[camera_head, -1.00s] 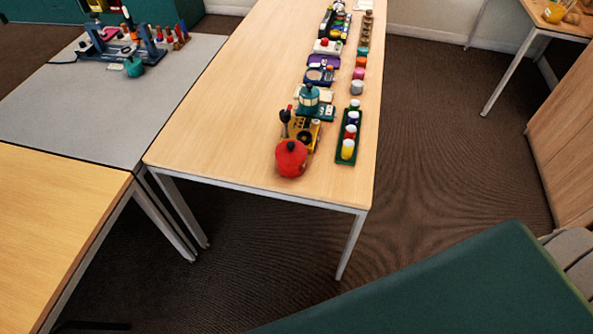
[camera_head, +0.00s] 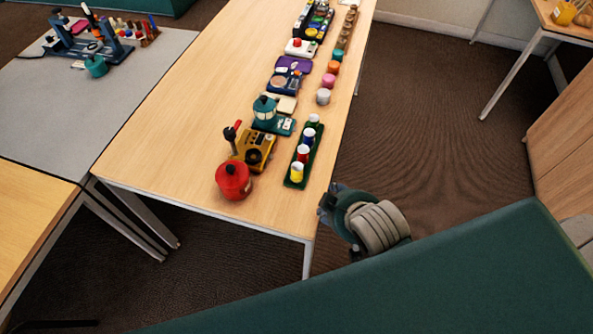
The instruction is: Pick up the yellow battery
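The yellow battery (camera_head: 297,172) appears to be the yellow, white-topped cylinder standing upright at the near end of a narrow green tray (camera_head: 293,184) on the long wooden table. Red, blue and white-topped cylinders stand behind it in the same tray. Part of my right arm, grey and teal, shows just off the table's right edge. Its dark end, apparently my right gripper (camera_head: 328,204), is right of and a little below the battery, apart from it. Its fingers cannot be made out. My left gripper is out of view.
A red pot-like object (camera_head: 233,181) and a yellow device (camera_head: 253,148) stand left of the tray. A teal lantern-like object (camera_head: 265,108) and several coloured pieces line the table (camera_head: 185,110) farther back. The table's left part is clear.

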